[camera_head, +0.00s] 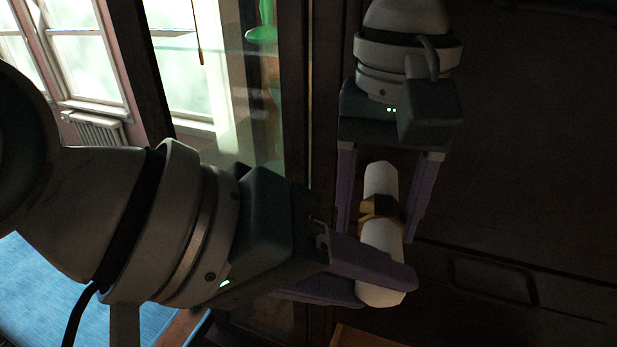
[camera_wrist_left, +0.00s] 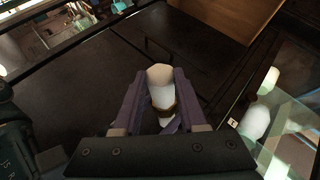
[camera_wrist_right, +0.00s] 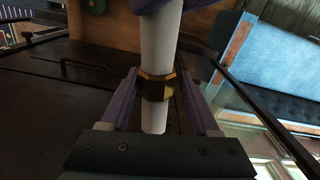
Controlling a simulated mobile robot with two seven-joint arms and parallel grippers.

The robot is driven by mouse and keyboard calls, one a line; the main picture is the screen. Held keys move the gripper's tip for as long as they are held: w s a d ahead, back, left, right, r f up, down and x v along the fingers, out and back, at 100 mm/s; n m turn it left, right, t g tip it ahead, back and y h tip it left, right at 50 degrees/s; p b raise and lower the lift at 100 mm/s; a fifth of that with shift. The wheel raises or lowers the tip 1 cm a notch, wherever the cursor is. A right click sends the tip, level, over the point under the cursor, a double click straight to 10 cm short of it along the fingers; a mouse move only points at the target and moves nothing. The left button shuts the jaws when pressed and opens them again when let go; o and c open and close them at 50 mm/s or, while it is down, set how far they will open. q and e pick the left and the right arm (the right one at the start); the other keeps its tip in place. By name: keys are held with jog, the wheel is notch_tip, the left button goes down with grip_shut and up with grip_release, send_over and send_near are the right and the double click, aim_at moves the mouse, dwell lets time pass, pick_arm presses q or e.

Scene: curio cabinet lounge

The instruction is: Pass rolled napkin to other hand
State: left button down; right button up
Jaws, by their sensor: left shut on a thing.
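The rolled napkin (camera_head: 382,178) is a white roll with a gold-brown ring (camera_head: 381,208) around its middle. It stands nearly upright in the air in the head view. My left gripper (camera_head: 388,288) is shut on its lower end; the left wrist view shows the napkin (camera_wrist_left: 160,76) between those fingers. My right gripper (camera_head: 379,236) comes down from above, with its fingers on either side of the napkin's upper part and ring. In the right wrist view, gaps show between these open fingers and the napkin (camera_wrist_right: 158,45).
A blue seat (camera_head: 40,290) is at lower left, and windows (camera_head: 85,65) are at upper left.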

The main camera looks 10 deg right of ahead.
jog(key=o, duration=0.4)
jog(key=shift+o, duration=0.2)
